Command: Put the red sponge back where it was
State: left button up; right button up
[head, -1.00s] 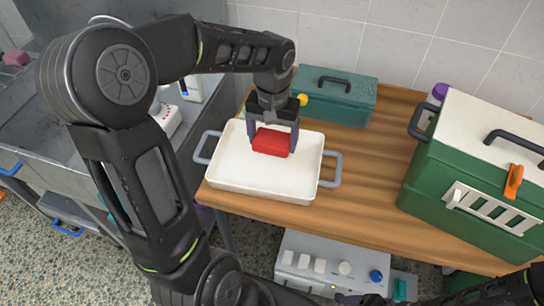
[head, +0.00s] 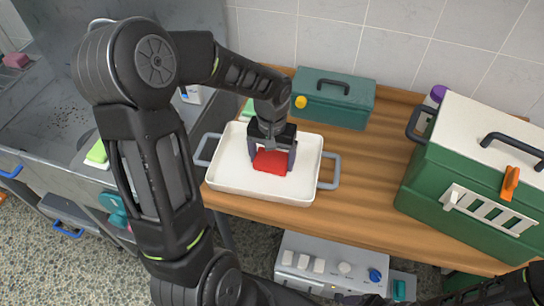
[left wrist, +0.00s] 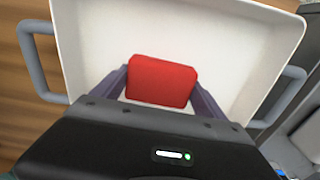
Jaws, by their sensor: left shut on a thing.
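The red sponge (head: 271,162) is between the fingers of my left gripper (head: 272,165), low inside the white tray (head: 238,190) with grey handles. The left wrist view also shows the red sponge (left wrist: 161,80) between the two fingers of my left gripper (left wrist: 160,90), over the white tray floor. The gripper is shut on the sponge. I cannot tell whether the sponge touches the tray floor. My right gripper is not in view.
The tray stands on a wooden table (head: 370,190). A small teal box (head: 335,100) stands behind it, and a large green carrier (head: 470,170) with a white lid stands at the right. A metal sink (head: 50,125) is at the left. Bare wood lies between tray and carrier.

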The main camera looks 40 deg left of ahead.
aim_at(272, 158)
pick_arm(q)
jog(key=shift+f, duration=0.1)
jog(key=o, duration=0.8)
jog(key=shift+f, duration=0.1)
jog(key=o, duration=0.4)
notch_tip(272, 158, up, 12)
jog(key=b, duration=0.1)
jog(key=shift+r, duration=0.25)
jog(key=shift+f, duration=0.1)
